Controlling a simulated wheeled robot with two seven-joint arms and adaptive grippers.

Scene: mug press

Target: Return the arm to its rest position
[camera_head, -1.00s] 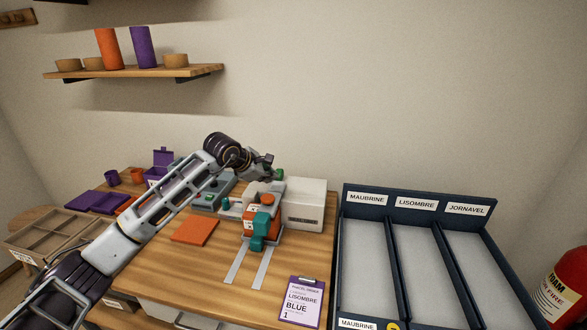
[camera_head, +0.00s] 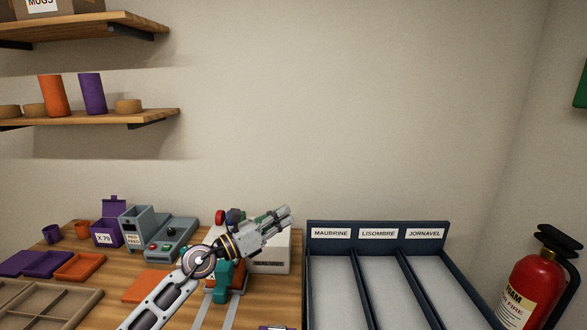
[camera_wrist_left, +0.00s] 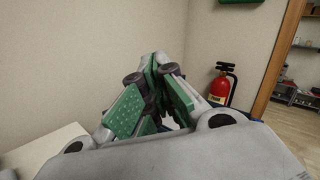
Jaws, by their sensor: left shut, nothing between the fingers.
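My left arm comes in from the lower left in the head view. Its gripper (camera_head: 284,217) is raised above the bench, in front of the white box (camera_head: 272,256), and points up and to the right. The left wrist view shows the green-padded fingers (camera_wrist_left: 156,70) closed together with nothing between them. The arm partly hides the mug press (camera_head: 222,275), of which teal and orange parts show. My right gripper is not in view.
A dark sorting rack (camera_head: 307,285) with three labelled lanes stands right of the bench. A fire extinguisher (camera_head: 531,290) is at the far right. A grey machine (camera_head: 172,240), a purple box (camera_head: 106,232) and trays (camera_head: 80,266) are at the left.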

